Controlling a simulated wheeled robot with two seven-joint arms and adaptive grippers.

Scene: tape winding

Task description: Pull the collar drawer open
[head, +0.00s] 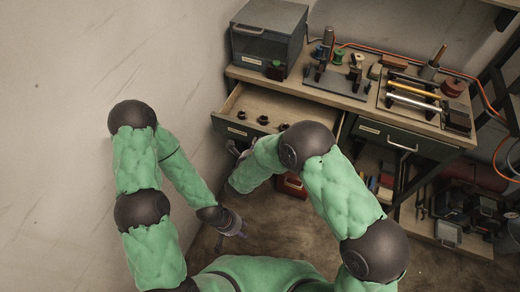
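The collar drawer (225,122) is pulled out from the left part of the workbench. Several small dark collars lie on its wooden floor. My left gripper (233,236) is below and in front of the drawer, apart from it; its fingers look spread and empty. My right forearm crosses in front of the drawer's lower side. A grey part near the drawer front may be my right gripper (238,148), but it is mostly hidden by the arm, so its finger state and any contact with the drawer handle cannot be told.
A grey cabinet (267,40) stands on the bench top (335,97) above the drawer. Spools, a rod rack (413,97) and an orange cable are further right. A closed drawer (400,138) is to the right. The wall (60,150) bounds the left side.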

